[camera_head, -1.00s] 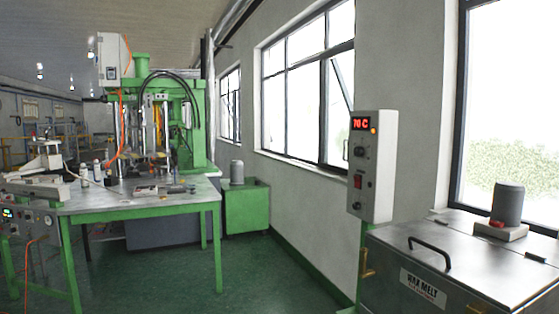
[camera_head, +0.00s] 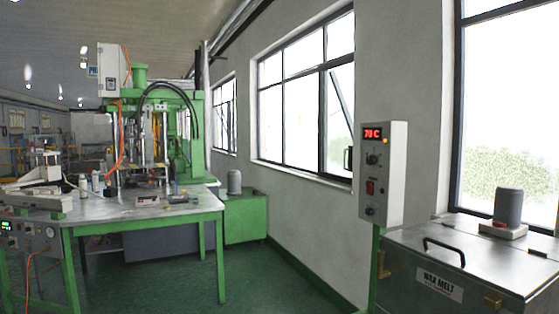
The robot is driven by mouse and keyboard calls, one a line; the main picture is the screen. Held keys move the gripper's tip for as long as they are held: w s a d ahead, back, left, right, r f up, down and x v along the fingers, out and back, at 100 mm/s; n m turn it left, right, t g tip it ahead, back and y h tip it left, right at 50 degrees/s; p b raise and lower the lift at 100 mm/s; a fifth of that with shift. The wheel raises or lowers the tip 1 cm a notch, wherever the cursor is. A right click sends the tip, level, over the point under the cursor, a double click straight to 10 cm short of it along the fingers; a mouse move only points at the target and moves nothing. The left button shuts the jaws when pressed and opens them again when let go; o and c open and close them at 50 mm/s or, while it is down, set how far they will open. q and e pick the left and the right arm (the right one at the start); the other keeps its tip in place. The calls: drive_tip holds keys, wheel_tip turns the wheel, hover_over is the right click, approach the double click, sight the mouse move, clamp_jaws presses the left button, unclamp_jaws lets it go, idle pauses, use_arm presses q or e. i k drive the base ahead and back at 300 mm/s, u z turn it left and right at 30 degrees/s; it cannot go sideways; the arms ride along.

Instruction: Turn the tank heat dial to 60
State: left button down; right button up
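A pale grey control box (camera_head: 396,176) stands on a green post beside the wax melt tank (camera_head: 455,262). Its red display (camera_head: 373,133) reads 70 C. A dark round dial (camera_head: 372,159) sits below the display. A red switch (camera_head: 370,187) and another dark knob (camera_head: 369,211) are lower on the same face. The dial's pointer is too small to read. Neither of my grippers is in view.
A green-legged table (camera_head: 150,222) with tools stands at the left, in front of a green press (camera_head: 188,130). A low green cabinet (camera_head: 245,217) stands by the wall. Green floor (camera_head: 270,283) lies open between table and tank. A grey cylinder (camera_head: 508,206) sits on the tank lid.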

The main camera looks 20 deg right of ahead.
sight(372, 160)
drive_tip(key=u, duration=0.35)
drive_tip(key=i, duration=1.65)
drive_tip(key=z, duration=0.45)
